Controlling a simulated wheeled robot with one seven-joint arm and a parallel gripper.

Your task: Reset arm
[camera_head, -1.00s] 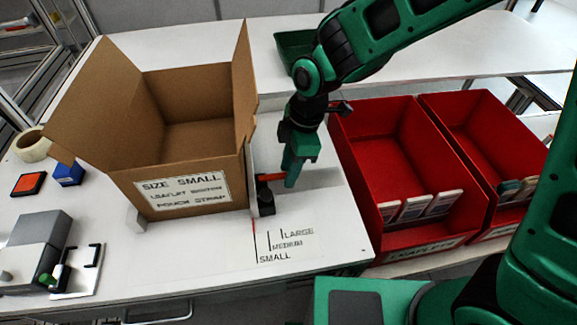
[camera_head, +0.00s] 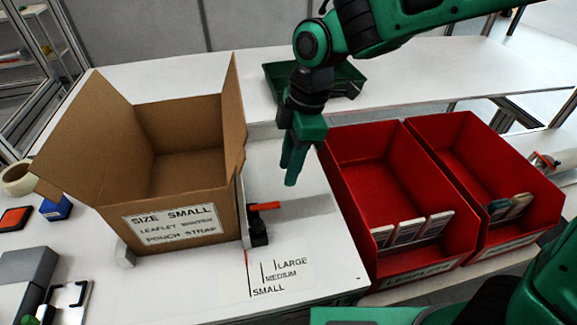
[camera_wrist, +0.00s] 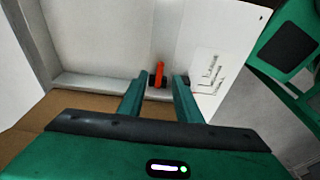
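My gripper (camera_head: 291,166) is green and points down above the white table, between the cardboard box and the red bins. In the wrist view my gripper (camera_wrist: 160,84) has its two fingers spread apart with nothing between them; it is open. A toggle clamp with an orange handle (camera_head: 265,206) stands on the table at the box's right side, below and left of the fingers. The orange handle (camera_wrist: 159,74) shows beyond the fingertips in the wrist view. The open cardboard box (camera_head: 193,208) is labelled "SIZE SMALL".
Two red bins (camera_head: 350,215) (camera_head: 467,190) on the right hold leaflets and small items near their front walls. A green tray (camera_head: 347,80) lies on the back table. The table front has printed size marks (camera_head: 275,276). A grey device (camera_head: 28,268) stands at left.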

